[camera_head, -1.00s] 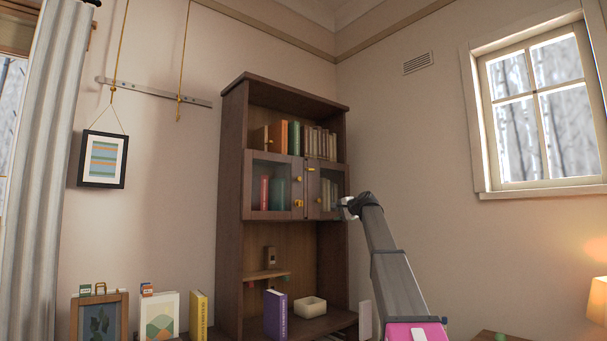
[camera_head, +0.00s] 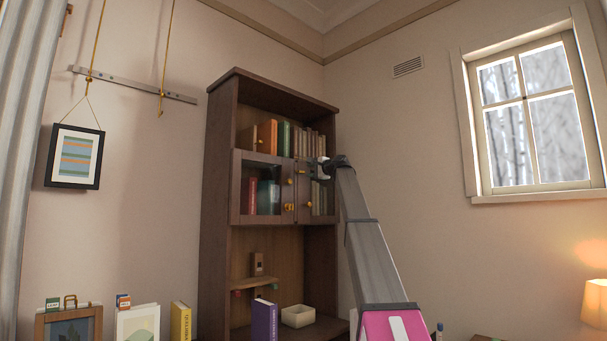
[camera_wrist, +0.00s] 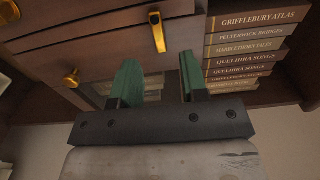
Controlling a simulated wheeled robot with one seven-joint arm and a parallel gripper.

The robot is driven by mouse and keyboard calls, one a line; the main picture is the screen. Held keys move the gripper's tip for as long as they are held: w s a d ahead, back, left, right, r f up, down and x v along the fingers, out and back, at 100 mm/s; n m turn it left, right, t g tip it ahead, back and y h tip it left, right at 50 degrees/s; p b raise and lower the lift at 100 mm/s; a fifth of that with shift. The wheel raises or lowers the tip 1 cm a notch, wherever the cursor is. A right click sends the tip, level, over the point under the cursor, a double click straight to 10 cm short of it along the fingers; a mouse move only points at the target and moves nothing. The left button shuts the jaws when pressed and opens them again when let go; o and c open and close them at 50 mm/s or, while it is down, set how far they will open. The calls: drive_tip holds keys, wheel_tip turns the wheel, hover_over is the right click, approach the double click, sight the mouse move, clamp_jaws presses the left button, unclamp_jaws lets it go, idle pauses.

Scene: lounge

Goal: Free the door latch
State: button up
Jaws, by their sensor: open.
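The door latch is a small yellow bar (camera_wrist: 157,32) in the wrist view, on the dark wood cabinet front. In the head view, it is a small yellow piece (camera_head: 301,172) near the top of the meeting edge of the left glass door (camera_head: 264,171) and right door (camera_head: 316,212). My gripper (camera_wrist: 158,70) is open, its two green-tipped fingers apart with nothing held. The latch appears beyond the gap between the fingertips, apart from them. In the head view, my gripper (camera_head: 318,170) is just right of the latch, in front of the right door's top.
A yellow knob (camera_wrist: 72,79) and another knob (camera_wrist: 8,10) stick out from the doors. A row of books (camera_wrist: 250,48) stands on the shelf above the doors, close to my gripper. A cream bin (camera_head: 298,316) and purple book (camera_head: 264,320) are lower down.

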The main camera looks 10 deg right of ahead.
sight(302, 172)
drive_tip(key=x, duration=0.5)
drive_tip(key=shift+w+a, duration=0.15)
drive_tip(key=shift+w, duration=0.05)
clamp_jaws()
drive_tip(key=n, duration=0.2)
drive_tip(key=r+n, duration=0.1)
drive_tip(key=n, duration=0.1)
drive_tip(key=shift+s+a+n, duration=0.1)
drive_tip(key=shift+n, duration=0.2)
drive_tip(key=n, duration=0.4)
drive_tip(key=shift+s+a+r+n, duration=0.15)
drive_tip(key=shift+a+r+n, duration=0.1)
drive_tip(key=shift+r+n, duration=0.1)
drive_tip(key=n, duration=0.4)
drive_tip(key=shift+s+a+r+n, duration=0.25)
drive_tip(key=shift+s+a+r, duration=0.05)
drive_tip(key=shift+a, duration=0.05)
drive_tip(key=shift+s+a+n, duration=0.15)
drive_tip(key=shift+n, duration=0.9)
drive_tip(key=shift+s+a+n, duration=0.1)
drive_tip(key=shift+a+n, duration=0.1)
drive_tip(key=shift+n, duration=0.85)
